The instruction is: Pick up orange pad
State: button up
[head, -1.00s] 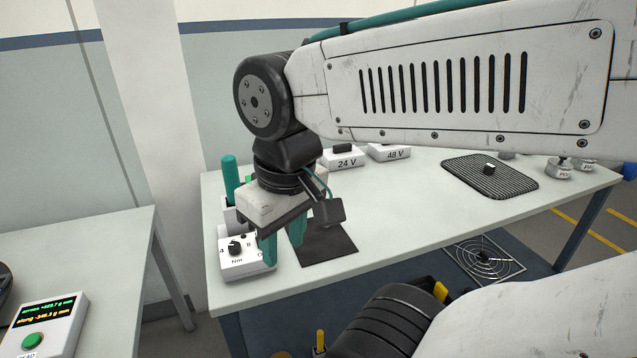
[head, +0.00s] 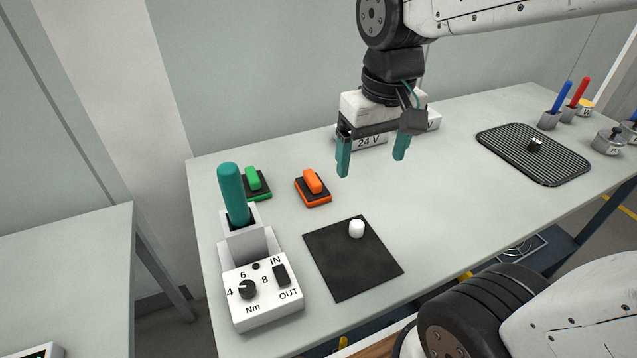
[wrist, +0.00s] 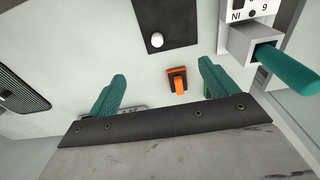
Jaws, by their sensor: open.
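The orange pad (head: 313,189) sits on the pale table, an orange block with a raised orange grip on a dark top. It also shows in the wrist view (wrist: 177,82), between the two fingers in the picture and nearer the right-hand one. My gripper (head: 372,162) is open and empty, with its teal fingers pointing down. In the head view it hangs above the table to the right of the orange pad, in front of the 24 V box (head: 368,140). The fingers do not touch the pad.
A green pad (head: 253,183) lies left of the orange one. A white dial box (head: 262,296) with a teal-handled tool (head: 233,195) stands at the front left. A ribbed mat (head: 515,160) lies right. The table's middle is clear.

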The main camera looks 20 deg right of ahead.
jog(key=w+a+f, duration=0.1)
jog(key=w+f, duration=0.5)
jog(key=w, duration=0.5)
jog(key=g, duration=0.1)
send_over(312, 176)
jog(key=s, duration=0.2)
jog(key=f, duration=0.5)
jog(key=shift+w+d+f, duration=0.15)
jog(key=shift+d, duration=0.1)
jog(key=shift+w+a+f, duration=0.1)
jog(key=shift+w+f, duration=0.6)
jog(key=shift+f, duration=0.2)
jog(key=f, duration=0.7)
jog(key=shift+a+f, duration=0.2)
jog(key=shift+f, duration=0.2)
jog(key=c, duration=1.1)
